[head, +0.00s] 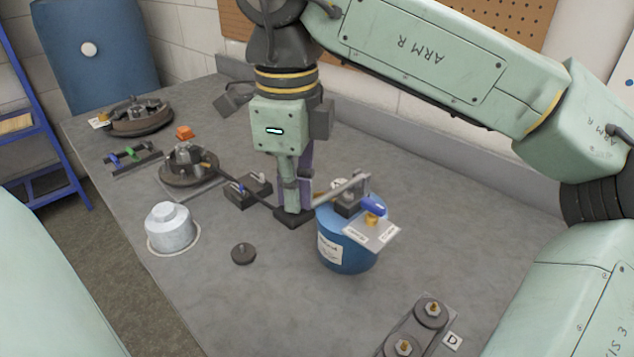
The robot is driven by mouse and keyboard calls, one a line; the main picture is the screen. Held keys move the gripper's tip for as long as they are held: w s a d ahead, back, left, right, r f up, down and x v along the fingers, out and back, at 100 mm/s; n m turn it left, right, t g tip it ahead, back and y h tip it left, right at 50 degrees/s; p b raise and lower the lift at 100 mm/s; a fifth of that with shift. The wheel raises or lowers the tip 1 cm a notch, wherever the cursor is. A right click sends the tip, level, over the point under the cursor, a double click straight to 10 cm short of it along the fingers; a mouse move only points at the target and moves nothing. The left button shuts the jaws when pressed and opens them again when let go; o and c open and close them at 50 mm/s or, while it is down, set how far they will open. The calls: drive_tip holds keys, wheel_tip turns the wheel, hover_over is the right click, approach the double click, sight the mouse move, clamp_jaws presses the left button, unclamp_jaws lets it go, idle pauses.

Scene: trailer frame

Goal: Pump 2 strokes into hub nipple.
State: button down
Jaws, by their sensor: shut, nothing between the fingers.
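My gripper (293,214) points straight down, shut and empty, just left of a blue drum (345,252). On the drum's top are a grey pump lever (343,191), a blue-handled part (373,205) and a small labelled plate (380,233). My fingertips look close to the lever's left end; I cannot tell whether they touch. A grey hub (186,160) on a round dark base stands left of my gripper. A dark hose (238,188) runs from the hub's right side toward my fingertips, which hide its end. The hub's nipple is too small to make out.
A silver cap (170,228) and a dark disc (243,254) lie at front left. A dark block (247,190) sits left of my gripper. A second hub (140,115) and a small rack (132,158) are farther left. A plate marked D (417,330) is at front. The front middle is bare.

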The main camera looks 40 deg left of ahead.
sight(294, 215)
drive_tip(key=shift+s+f, duration=0.1)
drive_tip(key=shift+f, duration=0.45)
drive_tip(key=shift+f+b, duration=0.1)
drive_tip(key=shift+b, duration=0.2)
drive_tip(key=shift+f+b, duration=0.7)
drive_tip(key=shift+f, duration=0.5)
